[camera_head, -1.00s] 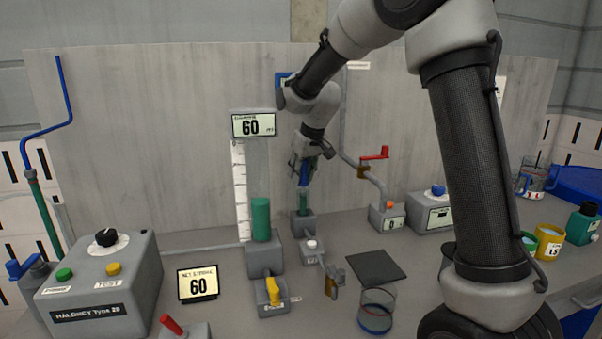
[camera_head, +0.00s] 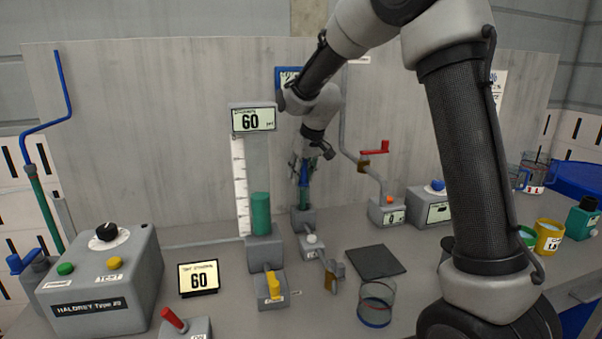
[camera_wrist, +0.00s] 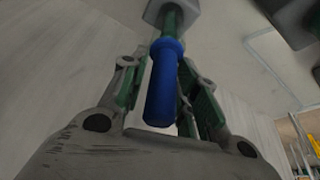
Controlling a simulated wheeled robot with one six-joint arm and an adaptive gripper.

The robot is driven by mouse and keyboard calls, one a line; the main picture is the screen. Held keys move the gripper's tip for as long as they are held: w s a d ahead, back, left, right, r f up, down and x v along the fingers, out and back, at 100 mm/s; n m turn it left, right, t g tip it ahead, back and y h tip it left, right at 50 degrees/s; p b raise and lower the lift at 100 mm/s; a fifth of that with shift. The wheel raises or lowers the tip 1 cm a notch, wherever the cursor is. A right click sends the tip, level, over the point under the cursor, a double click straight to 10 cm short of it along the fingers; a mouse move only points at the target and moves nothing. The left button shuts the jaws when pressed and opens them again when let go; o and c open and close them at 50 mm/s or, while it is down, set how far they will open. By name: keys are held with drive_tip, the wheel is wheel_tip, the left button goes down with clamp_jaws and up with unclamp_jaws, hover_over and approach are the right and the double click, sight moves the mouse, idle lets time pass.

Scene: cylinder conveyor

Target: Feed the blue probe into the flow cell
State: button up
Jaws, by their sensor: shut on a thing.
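My gripper (camera_head: 305,168) is shut on the blue probe (camera_head: 304,174) and points down over the flow cell. In the wrist view, the probe (camera_wrist: 163,85) lies between the green-padded fingers of my gripper (camera_wrist: 160,75). The flow cell (camera_head: 304,196) is a narrow upright tube with green contents on a grey base. It also shows in the wrist view (camera_wrist: 173,22), in line with the probe's far end. The probe's lower end appears to be at or inside the tube's top; how deep it sits I cannot tell.
A wider green cylinder (camera_head: 261,213) stands left of the cell, under a display reading 60 (camera_head: 252,119). A white-knobbed valve (camera_head: 312,240), a dark pad (camera_head: 376,261) and a glass dish (camera_head: 376,303) stand in front. A red-handled pipe (camera_head: 374,150) is at right.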

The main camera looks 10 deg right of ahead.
drive_tip(key=shift+f, duration=0.15)
drive_tip(key=o, duration=1.2)
drive_tip(key=shift+c, duration=0.2)
drive_tip(key=v, duration=1.2)
